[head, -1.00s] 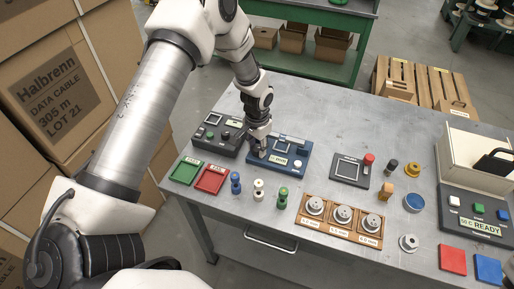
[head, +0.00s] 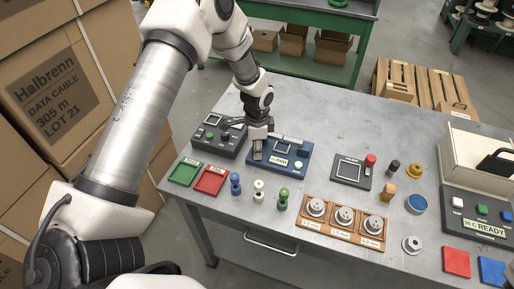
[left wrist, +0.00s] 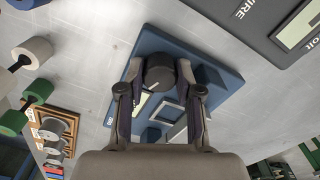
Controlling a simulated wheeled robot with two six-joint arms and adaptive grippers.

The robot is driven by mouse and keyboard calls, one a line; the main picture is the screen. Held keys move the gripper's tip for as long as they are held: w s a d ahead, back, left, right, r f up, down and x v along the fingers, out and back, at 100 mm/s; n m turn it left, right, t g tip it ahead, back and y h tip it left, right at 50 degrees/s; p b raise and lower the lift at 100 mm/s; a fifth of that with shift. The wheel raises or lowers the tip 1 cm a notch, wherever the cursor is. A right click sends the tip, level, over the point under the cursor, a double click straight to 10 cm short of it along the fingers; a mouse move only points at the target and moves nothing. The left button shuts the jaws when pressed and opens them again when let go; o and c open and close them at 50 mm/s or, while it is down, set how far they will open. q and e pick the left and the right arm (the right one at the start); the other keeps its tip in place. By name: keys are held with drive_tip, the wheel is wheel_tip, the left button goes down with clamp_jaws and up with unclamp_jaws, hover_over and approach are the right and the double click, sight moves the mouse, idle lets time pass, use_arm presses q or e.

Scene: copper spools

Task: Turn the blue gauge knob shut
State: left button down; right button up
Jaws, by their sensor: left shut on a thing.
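The blue gauge (head: 293,161) is a flat blue box on the grey table, with a small pale display and a square frame on top. It also shows in the left wrist view (left wrist: 222,82). Its dark round knob (left wrist: 160,72) sits between my left fingertips in the left wrist view. My left gripper (head: 258,154) points down over the gauge's left part and is shut on the knob; its fingertips (left wrist: 160,90) lie on either side of it. In the head view the gripper hides the knob. My right gripper is not in view.
A dark grey device (head: 219,139) stands just left of the gauge. Green (head: 186,172) and red (head: 209,180) trays and several spools lie in front. A wooden holder (head: 328,226) with discs and a black-framed pad (head: 351,172) are to the right.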

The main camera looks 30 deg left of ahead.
use_arm(q)
drive_tip(key=shift+f, duration=0.1)
idle(0.4)
drive_tip(key=c, duration=0.9)
unclamp_jaws()
drive_tip(key=shift+o, duration=0.7)
